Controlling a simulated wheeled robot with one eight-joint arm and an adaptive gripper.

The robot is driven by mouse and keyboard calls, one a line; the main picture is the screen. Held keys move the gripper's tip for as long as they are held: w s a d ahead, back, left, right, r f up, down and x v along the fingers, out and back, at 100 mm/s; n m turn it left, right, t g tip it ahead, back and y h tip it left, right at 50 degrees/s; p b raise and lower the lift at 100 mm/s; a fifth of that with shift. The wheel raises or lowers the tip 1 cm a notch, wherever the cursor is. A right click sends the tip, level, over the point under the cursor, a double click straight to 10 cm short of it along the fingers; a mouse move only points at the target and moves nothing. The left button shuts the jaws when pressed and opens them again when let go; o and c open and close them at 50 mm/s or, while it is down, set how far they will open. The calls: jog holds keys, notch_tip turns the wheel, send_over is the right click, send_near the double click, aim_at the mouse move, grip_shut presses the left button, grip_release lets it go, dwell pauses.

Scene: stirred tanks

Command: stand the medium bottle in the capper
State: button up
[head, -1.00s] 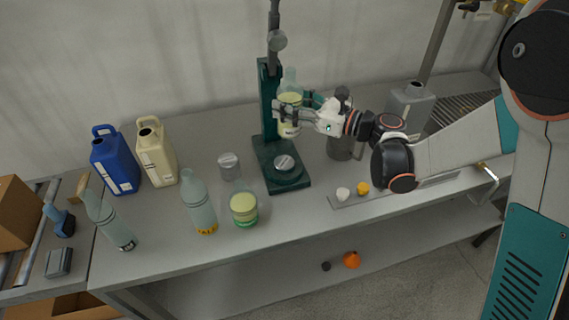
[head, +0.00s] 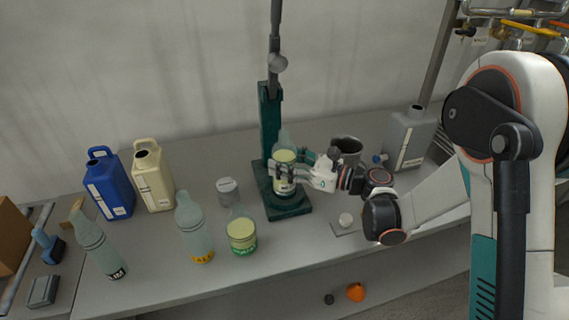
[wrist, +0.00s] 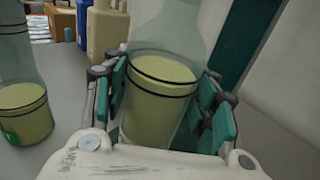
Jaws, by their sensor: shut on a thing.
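My gripper (head: 284,174) is shut around the middle of a clear bottle (head: 283,157) with pale yellow-green liquid and dark rings. The bottle is upright and fills the middle of the wrist view (wrist: 165,85), between the teal finger pads. The capper (head: 270,130) is a dark green stand with a tall column and a flat base (head: 292,211). The held bottle is over that base, in front of the column. Its lower end is close to the base's round seat, which it mostly hides; I cannot tell whether they touch.
Left of the capper stand a bottle of similar liquid with a green label (head: 242,236), a metal-grey jar (head: 228,190), and two bottles (head: 194,228) (head: 98,246). Blue (head: 110,185) and cream (head: 153,177) jugs stand behind. A grey jug (head: 408,138) and dark mug (head: 347,150) are at right.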

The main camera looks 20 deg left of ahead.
jog(key=shift+r, duration=0.1)
jog(key=o, duration=1.3)
jog(key=d, duration=0.4)
jog(key=s+d+p, duration=0.1)
jog(key=d, duration=0.3)
jog(key=s+d+p, duration=0.1)
jog(key=d, duration=0.3)
